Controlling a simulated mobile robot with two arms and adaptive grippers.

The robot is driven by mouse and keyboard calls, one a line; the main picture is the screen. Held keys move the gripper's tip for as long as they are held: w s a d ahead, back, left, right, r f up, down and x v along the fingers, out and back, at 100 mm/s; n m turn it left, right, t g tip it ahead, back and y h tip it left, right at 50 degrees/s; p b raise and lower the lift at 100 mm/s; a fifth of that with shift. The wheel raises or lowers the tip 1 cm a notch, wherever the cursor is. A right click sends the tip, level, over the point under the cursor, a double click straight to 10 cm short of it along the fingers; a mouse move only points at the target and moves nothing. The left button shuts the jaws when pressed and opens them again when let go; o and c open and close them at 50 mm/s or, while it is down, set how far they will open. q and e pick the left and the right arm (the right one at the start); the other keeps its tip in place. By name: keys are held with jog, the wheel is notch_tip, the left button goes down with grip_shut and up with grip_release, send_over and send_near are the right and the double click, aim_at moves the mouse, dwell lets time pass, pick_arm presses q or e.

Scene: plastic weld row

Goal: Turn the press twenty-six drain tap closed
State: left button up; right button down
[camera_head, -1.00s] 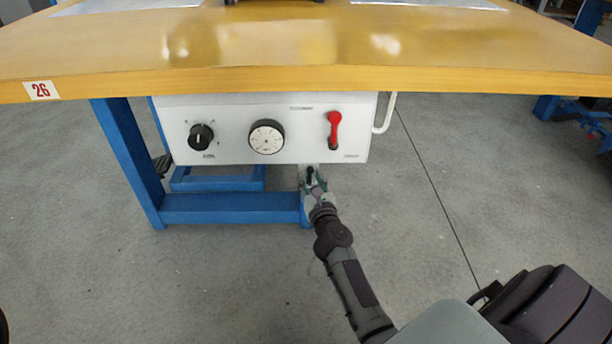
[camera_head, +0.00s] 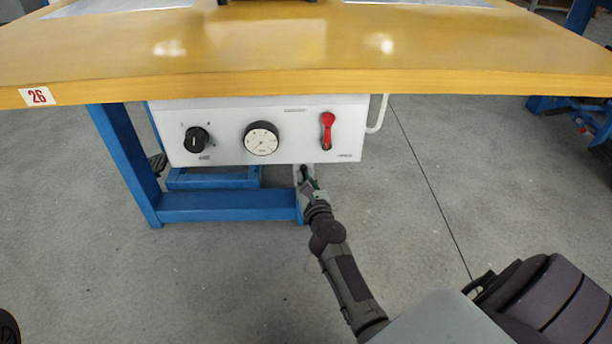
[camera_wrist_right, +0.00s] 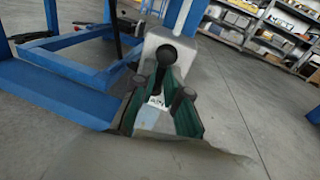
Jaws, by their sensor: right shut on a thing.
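The drain tap (camera_head: 304,171) is low under the white control panel, by the blue bench leg. In the right wrist view the tap's black lever (camera_wrist_right: 166,54) has a round knob and stands out in front of a pale grey housing (camera_wrist_right: 184,46). My right gripper (camera_head: 307,182) is at the tap, shut on its lever. In the right wrist view the green-padded fingers of the gripper (camera_wrist_right: 160,97) lie on both sides of the lever's lower part. A small label shows between them. My left gripper is out of view.
The white panel (camera_head: 225,155) has a black knob (camera_head: 196,139), a round gauge (camera_head: 261,138) and a red lever (camera_head: 327,131). The wooden bench top (camera_head: 300,60) overhangs it. A blue crossbar (camera_head: 225,206) runs left of the gripper. The floor (camera_head: 420,220) to the right is clear.

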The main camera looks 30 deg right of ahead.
jog(key=c, duration=1.2)
grip_release()
jog(key=shift+r, duration=0.3)
jog(key=shift+f, duration=0.1)
jog(key=shift+s, duration=0.1)
jog(key=shift+v, duration=5.85)
jog(key=shift+a, duration=0.1)
